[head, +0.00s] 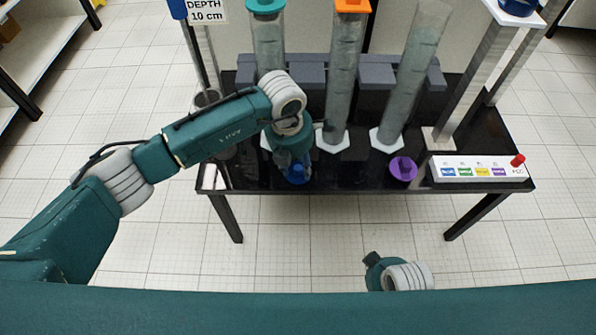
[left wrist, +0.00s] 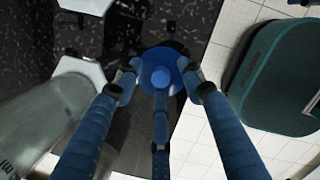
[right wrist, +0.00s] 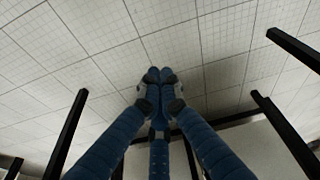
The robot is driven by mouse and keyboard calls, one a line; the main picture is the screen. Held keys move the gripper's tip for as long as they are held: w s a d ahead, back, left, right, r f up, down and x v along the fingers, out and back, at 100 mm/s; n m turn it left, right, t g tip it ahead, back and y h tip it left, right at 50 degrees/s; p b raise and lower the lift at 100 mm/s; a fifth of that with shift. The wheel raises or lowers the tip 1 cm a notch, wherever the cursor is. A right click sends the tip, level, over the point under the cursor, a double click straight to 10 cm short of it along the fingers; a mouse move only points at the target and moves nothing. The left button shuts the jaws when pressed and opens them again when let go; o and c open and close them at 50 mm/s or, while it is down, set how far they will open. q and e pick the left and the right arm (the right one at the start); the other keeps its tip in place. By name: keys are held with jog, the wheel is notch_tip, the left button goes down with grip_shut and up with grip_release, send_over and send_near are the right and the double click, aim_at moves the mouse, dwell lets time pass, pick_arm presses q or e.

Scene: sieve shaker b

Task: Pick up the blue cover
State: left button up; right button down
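The blue cover (head: 296,175) is at the front edge of the black table, below my left gripper (head: 293,160). In the left wrist view the round blue cover (left wrist: 161,68) sits between the fingers of my left gripper (left wrist: 160,72). The fingertips are drawn in to its width and appear to touch its sides. Whether it rests on the table or is just clear of it, I cannot tell. My right gripper (right wrist: 153,78) is shut and empty, with its fingertips together over the floor. It shows partly in the head view (head: 374,262).
The black table (head: 350,180) carries tall cylinders, one with a teal cover (head: 266,5) and one with an orange cover (head: 352,5). A purple cover (head: 403,169) lies near the front edge. A white button panel (head: 480,169) is at the right. The floor in front is clear.

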pick_arm(q)
jog(key=c, duration=0.9)
jog(key=shift+r, duration=0.1)
